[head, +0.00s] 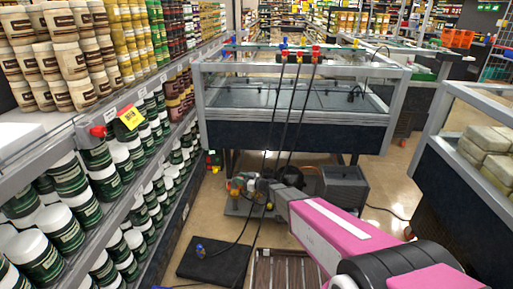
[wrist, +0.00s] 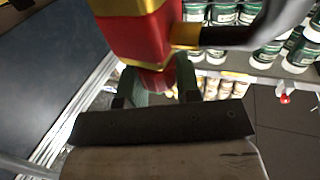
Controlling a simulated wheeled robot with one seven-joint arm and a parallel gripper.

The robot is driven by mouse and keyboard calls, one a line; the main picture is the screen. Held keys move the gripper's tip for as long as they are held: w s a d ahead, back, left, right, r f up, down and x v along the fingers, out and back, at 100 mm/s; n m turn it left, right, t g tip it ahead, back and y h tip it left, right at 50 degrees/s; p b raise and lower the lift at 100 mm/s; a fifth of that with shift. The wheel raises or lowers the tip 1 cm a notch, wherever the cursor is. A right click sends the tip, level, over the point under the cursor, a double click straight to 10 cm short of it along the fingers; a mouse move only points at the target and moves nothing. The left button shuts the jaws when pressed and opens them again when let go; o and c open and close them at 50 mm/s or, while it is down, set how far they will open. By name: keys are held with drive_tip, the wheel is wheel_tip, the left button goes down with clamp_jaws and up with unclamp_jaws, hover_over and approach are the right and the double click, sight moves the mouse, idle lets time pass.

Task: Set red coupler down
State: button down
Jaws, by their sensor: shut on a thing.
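In the wrist view my gripper (wrist: 158,77) is shut on the red coupler (wrist: 145,35), a red body with gold bands. A black hose leaves its right side through a gold collar. The coupler's lower end lies between the two grey-green fingers. In the head view my pink arm reaches from the lower right toward the pump (head: 343,186) on the floor; the fingers and held coupler are too small or hidden to make out clearly there. A blue coupler (head: 200,249) lies on the dark mat (head: 214,262), apart from my arm.
A glass-topped freezer (head: 295,135) stands ahead, with several blue, yellow and red fittings on its top edge and black hoses hanging down. Jar shelves (head: 75,115) line the left; another freezer (head: 465,185) stands right. Colourful fittings (head: 238,187) sit left of the pump.

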drive_tip(key=s+d+r+m+t, duration=0.1)
drive_tip(key=s+d+r, duration=0.3)
drive_tip(key=d+r, duration=0.6)
drive_tip(key=s+d+r+m+t+h, duration=0.1)
drive_tip(key=s+d+r, duration=0.3)
drive_tip(key=d+r, duration=0.5)
drive_tip(key=s+d+r+m+t+h, duration=0.1)
drive_tip(key=s+d+r, duration=0.4)
drive_tip(key=d+r, duration=0.5)
drive_tip(key=shift+d+r+t, duration=0.3)
drive_tip(key=shift+d+t, duration=0.6)
drive_tip(key=shift+d, duration=2.5)
